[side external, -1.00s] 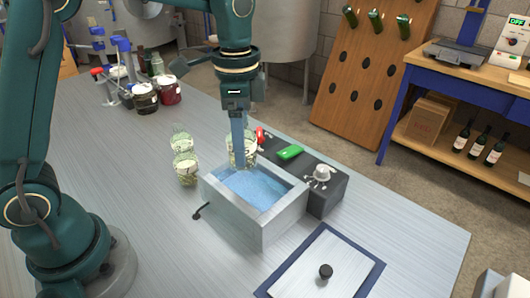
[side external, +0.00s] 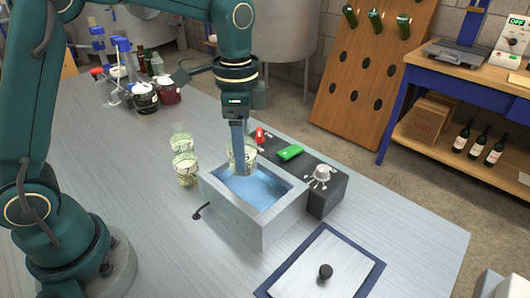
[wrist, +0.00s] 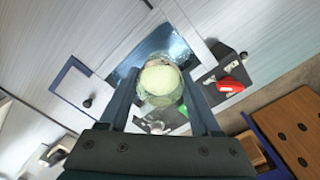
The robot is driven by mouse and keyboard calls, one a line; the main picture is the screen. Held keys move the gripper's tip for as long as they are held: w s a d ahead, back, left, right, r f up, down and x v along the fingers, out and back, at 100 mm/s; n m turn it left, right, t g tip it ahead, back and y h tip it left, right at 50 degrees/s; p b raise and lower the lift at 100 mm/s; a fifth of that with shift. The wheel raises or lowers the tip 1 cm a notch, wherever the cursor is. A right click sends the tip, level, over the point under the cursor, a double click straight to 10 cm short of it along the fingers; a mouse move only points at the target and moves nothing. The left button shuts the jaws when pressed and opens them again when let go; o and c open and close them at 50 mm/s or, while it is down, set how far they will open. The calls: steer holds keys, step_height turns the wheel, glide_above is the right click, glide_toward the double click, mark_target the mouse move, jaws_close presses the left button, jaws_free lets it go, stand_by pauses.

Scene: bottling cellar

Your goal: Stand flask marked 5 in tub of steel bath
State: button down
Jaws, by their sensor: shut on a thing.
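My gripper (side external: 239,148) is shut on a clear glass flask (side external: 246,160) with pale contents. The flask is upright, with its base over or in the far part of the steel bath's tub; I cannot tell whether it touches the floor. The open steel bath (side external: 265,230) holds blue water. In the wrist view the flask (wrist: 160,82) sits between my fingers (wrist: 161,100), with the bath's water (wrist: 174,48) beyond it. No number can be read on the held flask. Two similar flasks (side external: 186,170) (side external: 181,140) stand on the bench left of the bath.
The bath's dark control box (side external: 325,195), with a red switch (side external: 260,135), a green display (side external: 290,152) and a pale knob (side external: 320,175), adjoins its right side. A lid with a black knob (side external: 326,271) lies at the front. Jars (side external: 145,98) and bottles stand at the back left.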

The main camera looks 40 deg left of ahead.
steer(key=shift+f, duration=0.15)
stand_by(0.4)
steer(key=shift+f, duration=1.15)
steer(key=shift+f, duration=0.7)
steer(key=shift+f, duration=1.1)
steer(key=shift+f, duration=0.4)
stand_by(0.4)
jaws_free()
steer(key=shift+r, duration=3)
steer(key=shift+r, duration=0.1)
